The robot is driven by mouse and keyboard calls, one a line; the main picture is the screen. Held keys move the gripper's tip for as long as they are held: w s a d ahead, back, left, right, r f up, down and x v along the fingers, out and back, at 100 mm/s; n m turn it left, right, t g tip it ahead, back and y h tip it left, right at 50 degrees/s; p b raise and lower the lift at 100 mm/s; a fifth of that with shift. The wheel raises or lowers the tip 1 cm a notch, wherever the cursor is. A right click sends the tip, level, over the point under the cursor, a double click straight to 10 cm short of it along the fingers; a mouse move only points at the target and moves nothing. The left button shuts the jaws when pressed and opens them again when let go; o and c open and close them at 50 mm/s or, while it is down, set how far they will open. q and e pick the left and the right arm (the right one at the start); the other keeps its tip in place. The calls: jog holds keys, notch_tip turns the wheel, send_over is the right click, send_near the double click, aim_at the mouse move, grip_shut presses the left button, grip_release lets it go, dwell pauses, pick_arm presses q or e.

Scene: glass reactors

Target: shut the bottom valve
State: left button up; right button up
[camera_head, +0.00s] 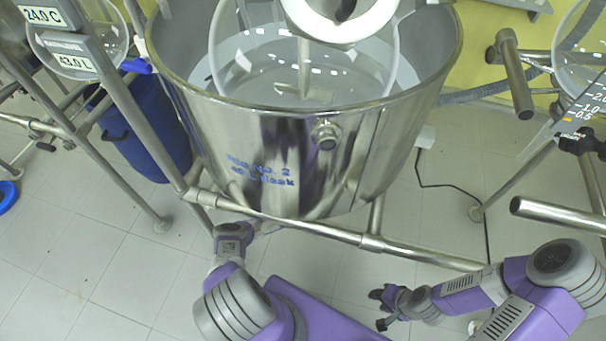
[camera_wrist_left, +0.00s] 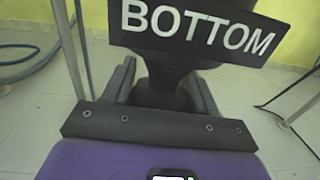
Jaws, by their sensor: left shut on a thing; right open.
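The bottom valve shows in the left wrist view as a dark stem and body (camera_wrist_left: 163,72) behind a black sign (camera_wrist_left: 200,30) reading BOTTOM. My left gripper (camera_wrist_left: 163,92) has one finger on each side of this dark part and is shut on it. The exact contact is hard to see, dark on dark. In the head view my left forearm reaches under the steel vessel (camera_head: 350,165); the valve and left fingertips are hidden behind the vessel and frame. My right gripper (camera_head: 379,308) is open and empty, low over the floor at the right.
A steel frame rail (camera_head: 300,228) runs in front of the vessel's base. A glass flask with a stirrer (camera_head: 305,60) sits in the vessel. A blue barrel (camera_head: 150,125) stands at left. A cable (camera_head: 470,190) lies at right. The tiled floor at left front is clear.

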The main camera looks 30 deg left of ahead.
pick_arm(q)
jog(key=shift+n+g+y, duration=0.3)
jog(key=shift+n+y, duration=0.4)
jog(key=shift+y, duration=0.3)
jog(key=n+g+y, duration=0.1)
jog(key=y, duration=0.1)
jog(key=n+g+y+b, duration=0.1)
jog(key=n+y, duration=0.1)
jog(key=shift+s+a+f, duration=0.1)
jog(key=shift+a, duration=0.1)
jog(key=shift+s+a+n+g+y, duration=0.1)
jog(key=shift+n+g+y, duration=0.45)
jog(key=shift+y, duration=0.2)
jog(key=shift+s+a+n+g+y, duration=0.1)
jog(key=shift+n+g+y, duration=0.4)
jog(key=shift+y, duration=0.25)
jog(key=o, duration=1)
jog(key=shift+c, duration=0.2)
jog(key=p+v, duration=0.1)
jog(key=v, duration=0.6)
jog(key=shift+d, duration=0.2)
